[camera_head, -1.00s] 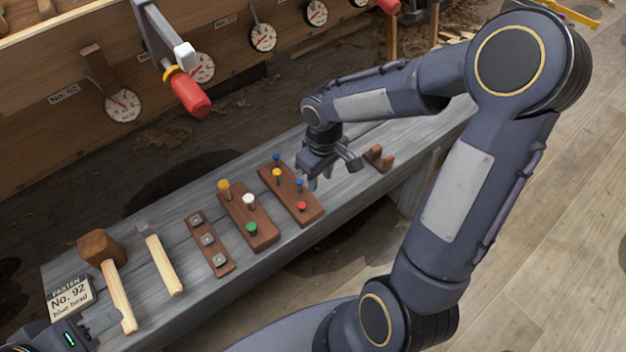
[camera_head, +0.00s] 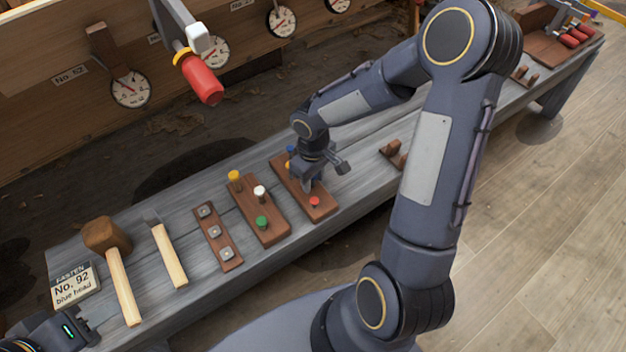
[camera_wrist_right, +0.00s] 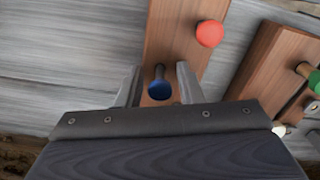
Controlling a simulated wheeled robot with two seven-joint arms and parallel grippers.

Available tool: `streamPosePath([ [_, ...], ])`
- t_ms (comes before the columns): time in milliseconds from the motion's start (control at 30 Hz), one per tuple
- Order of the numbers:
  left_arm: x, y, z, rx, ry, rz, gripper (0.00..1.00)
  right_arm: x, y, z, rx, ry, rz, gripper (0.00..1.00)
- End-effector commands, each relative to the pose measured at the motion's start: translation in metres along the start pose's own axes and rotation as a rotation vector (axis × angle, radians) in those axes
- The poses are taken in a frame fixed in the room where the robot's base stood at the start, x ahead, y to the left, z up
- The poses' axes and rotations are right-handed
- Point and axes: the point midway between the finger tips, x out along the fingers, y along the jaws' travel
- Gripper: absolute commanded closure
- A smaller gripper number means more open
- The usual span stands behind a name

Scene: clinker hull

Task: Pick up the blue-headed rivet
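A blue-headed rivet (camera_wrist_right: 160,88) stands upright in a brown wooden block (camera_wrist_right: 168,48). In the right wrist view it is between the two spread fingers of my right gripper (camera_wrist_right: 158,84), with a small gap on each side. In the head view my right gripper (camera_head: 308,182) is over this block and hides that rivet. Another blue-headed rivet (camera_head: 291,150) shows at the block's far end. A red-headed rivet (camera_head: 314,202) stands at the near end. My left gripper (camera_head: 88,322) is at the lower left, partly cut off; its opening is unclear.
A second block (camera_head: 272,237) holds yellow, white and green rivets. Beside it are a strip with metal pieces (camera_head: 230,263), a hammer (camera_head: 170,258), a mallet (camera_head: 121,290) and a card reading "No. 92 blue head" (camera_head: 74,286). A red-handled tool (camera_head: 200,80) hangs above the bench.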

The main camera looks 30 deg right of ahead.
Motion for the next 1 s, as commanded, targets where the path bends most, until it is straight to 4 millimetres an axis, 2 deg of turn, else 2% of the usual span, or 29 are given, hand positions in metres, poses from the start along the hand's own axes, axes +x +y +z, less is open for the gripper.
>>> streamPosePath([
  [67, 0.0, 0.0, 0.0, 0.0, 0.0, 0.0, 0.6, -0.001, 0.0, 0.0, 0.0, 0.0, 0.0, 0.68],
  [300, 0.0, 0.0, 0.0, 0.0, 0.0, 0.0, 0.6, -0.001, 0.0, 0.0, 0.0, 0.0, 0.0, 0.99],
  [533, -0.001, 0.0, 0.0, 0.0, 0.0, 0.0, 0.6, -0.002, 0.0, 0.0, 0.0, 0.0, 0.0, 1.0],
  [633, -0.004, 0.002, -0.002, 0.0, 0.0, 0.0, 0.6, -0.009, 0.0, 0.0, 0.0, 0.002, 0.001, 1.0],
  [1000, -0.027, 0.013, -0.014, 0.0, 0.0, 0.0, 0.6, -0.08, 0.001, -0.001, 0.001, 0.003, 0.002, 1.0],
])
